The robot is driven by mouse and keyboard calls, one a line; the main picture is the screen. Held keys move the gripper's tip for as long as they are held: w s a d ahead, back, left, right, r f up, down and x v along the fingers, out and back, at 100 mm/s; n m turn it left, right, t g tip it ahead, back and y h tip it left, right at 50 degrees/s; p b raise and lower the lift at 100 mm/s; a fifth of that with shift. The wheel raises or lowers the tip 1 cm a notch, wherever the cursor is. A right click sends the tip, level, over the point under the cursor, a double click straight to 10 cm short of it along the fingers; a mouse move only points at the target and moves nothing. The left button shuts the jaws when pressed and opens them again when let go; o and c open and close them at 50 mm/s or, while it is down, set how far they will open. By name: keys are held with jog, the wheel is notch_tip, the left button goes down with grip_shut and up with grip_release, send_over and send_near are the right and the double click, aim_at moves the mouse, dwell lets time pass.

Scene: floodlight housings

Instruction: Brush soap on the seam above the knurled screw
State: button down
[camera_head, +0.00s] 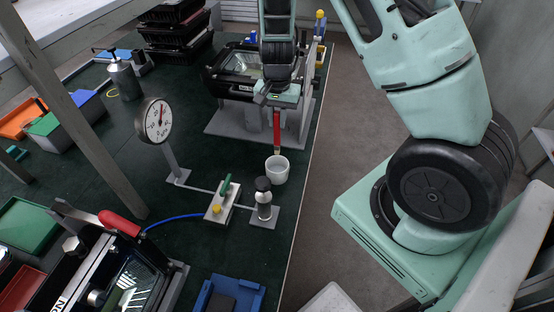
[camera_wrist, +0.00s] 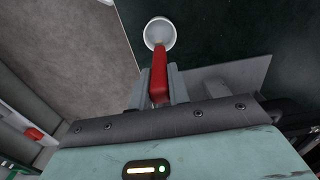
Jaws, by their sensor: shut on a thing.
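My gripper (camera_head: 277,106) is shut on a brush by its red handle (camera_head: 276,128). The brush points down, and its lower end is over or just inside the mouth of a white cup (camera_head: 277,173). I cannot tell whether the bristles touch the cup. In the wrist view, the red handle (camera_wrist: 159,72) sits between the fingers (camera_wrist: 158,92) and reaches to the white cup (camera_wrist: 160,36). One floodlight housing (camera_head: 242,65) stands on a grey plate behind my gripper; another (camera_head: 130,285) is at the lower left.
A dial gauge (camera_head: 157,121) stands left of the cup. A valve block (camera_head: 221,204) with a green lever and a black-topped fitting (camera_head: 264,198) stand in front of it, with a blue hose (camera_head: 175,218) running left. The table's right edge is close to the cup.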

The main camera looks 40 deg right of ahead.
aim_at(277, 144)
jog(key=shift+s+d+f+p, duration=0.1)
jog(key=shift+d+f+p, duration=0.05)
jog(key=shift+f+p, duration=0.9)
jog(key=shift+f, duration=0.5)
jog(key=shift+f+b, duration=2.4)
jog(key=shift+f, duration=0.6)
jog(key=shift+a+f+b, duration=0.2)
jog(key=shift+f+b, duration=0.15)
jog(key=shift+f, duration=0.2)
jog(key=shift+r+p, duration=2.8)
jog(key=shift+r, duration=0.75)
